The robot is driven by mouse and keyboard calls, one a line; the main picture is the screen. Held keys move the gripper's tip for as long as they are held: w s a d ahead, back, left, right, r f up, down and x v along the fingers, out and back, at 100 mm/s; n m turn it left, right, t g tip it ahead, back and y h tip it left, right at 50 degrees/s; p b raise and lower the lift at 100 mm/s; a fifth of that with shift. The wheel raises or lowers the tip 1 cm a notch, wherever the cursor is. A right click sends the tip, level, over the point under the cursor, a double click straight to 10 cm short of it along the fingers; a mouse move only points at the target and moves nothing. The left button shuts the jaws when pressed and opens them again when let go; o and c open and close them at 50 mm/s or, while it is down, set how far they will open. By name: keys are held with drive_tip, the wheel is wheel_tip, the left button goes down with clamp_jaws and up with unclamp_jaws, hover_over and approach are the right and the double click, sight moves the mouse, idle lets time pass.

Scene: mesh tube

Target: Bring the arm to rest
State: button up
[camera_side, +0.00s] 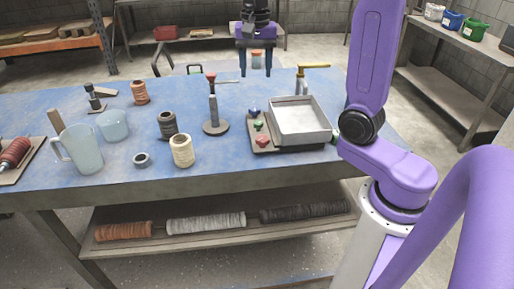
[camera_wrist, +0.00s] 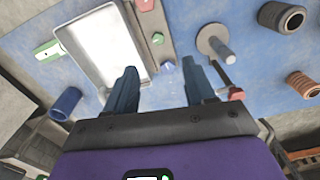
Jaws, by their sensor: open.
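My gripper (camera_side: 256,74) hangs over the far part of the blue table (camera_side: 70,98), fingers pointing down and set apart. In the wrist view its two dark fingers (camera_wrist: 160,84) are spread with nothing between them. A shallow metal tray (camera_side: 300,121) stands right of and nearer than the gripper; it also shows in the wrist view (camera_wrist: 104,47). An upright post on a round base (camera_side: 214,112) stands left of the tray. No object is held, and the fingers appear clear of the tray and post.
Several spools, including a cream one (camera_side: 182,151) and a dark one (camera_side: 168,125), stand on the left half beside a clear jug (camera_side: 80,150) and cup (camera_side: 113,126). Coloured knobs (camera_side: 262,141) sit beside the tray. Mesh rolls (camera_side: 205,222) lie on the lower shelf.

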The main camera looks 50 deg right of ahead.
drive_tip(key=s+a+f+n, duration=0.3)
drive_tip(key=s+n, duration=0.4)
drive_tip(key=s, duration=0.1)
drive_tip(key=s+a+f+n, duration=0.2)
drive_tip(key=s+a+n, duration=0.2)
drive_tip(key=s+n, duration=0.4)
drive_tip(key=s+a+f+n, duration=0.3)
drive_tip(key=s+n, duration=0.5)
drive_tip(key=s, duration=0.1)
drive_tip(key=shift+s+a+f, duration=0.15)
drive_tip(key=shift+s+f, duration=0.15)
drive_tip(key=shift+s, duration=0.05)
